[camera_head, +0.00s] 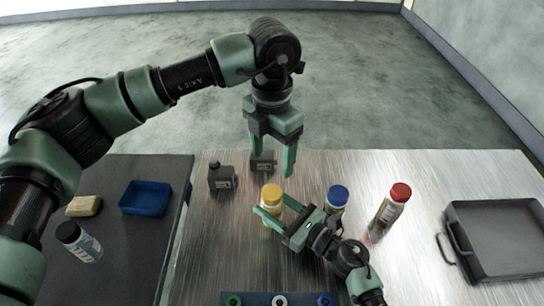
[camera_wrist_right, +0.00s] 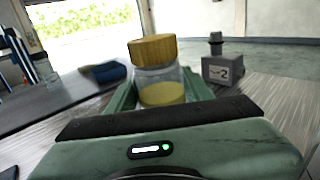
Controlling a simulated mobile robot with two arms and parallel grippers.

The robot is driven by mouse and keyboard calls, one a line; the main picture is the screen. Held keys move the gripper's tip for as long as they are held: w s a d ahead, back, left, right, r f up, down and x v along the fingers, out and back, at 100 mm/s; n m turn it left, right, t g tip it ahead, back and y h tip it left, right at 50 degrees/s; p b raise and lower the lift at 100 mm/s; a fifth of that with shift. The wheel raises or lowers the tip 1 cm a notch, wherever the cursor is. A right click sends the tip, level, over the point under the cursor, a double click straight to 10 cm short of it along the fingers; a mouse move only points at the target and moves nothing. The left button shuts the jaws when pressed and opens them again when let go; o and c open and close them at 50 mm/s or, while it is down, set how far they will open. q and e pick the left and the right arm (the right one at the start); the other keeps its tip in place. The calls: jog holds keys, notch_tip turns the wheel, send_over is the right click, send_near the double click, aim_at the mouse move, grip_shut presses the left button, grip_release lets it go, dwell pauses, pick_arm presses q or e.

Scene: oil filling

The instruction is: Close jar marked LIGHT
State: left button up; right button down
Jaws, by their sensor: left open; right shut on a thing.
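A clear jar with a yellow lid (camera_head: 272,191) stands on the metal tabletop. In the right wrist view its lid (camera_wrist_right: 153,48) sits on top of the clear jar body (camera_wrist_right: 158,75), with yellowish contents low inside. I cannot tell whether the lid is screwed tight. My right gripper (camera_head: 270,208) is shut around this jar's body from the near right side. My left gripper (camera_head: 271,167) points down, open and empty, above and just behind the yellow lid. A blue-lidded jar (camera_head: 337,193) and a red-lidded jar (camera_head: 391,210) stand to the right. No LIGHT marking is readable.
Two dark grey canisters (camera_head: 221,178) (camera_head: 263,164) stand at the back left. A metal tray (camera_head: 456,234) is at the right. A blue rack with rings (camera_head: 258,299) is at the front edge. The dark left table holds a blue bin (camera_head: 146,198), sponge (camera_head: 84,206) and bottle (camera_head: 78,241).

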aim_at(281, 211)
jog(key=c, duration=0.5)
grip_release()
jog(key=shift+s+d+f, duration=0.1)
jog(key=shift+s+d, duration=0.2)
jog(key=shift+d, duration=0.05)
jog(key=b+v, duration=0.2)
jog(key=v, duration=0.5)
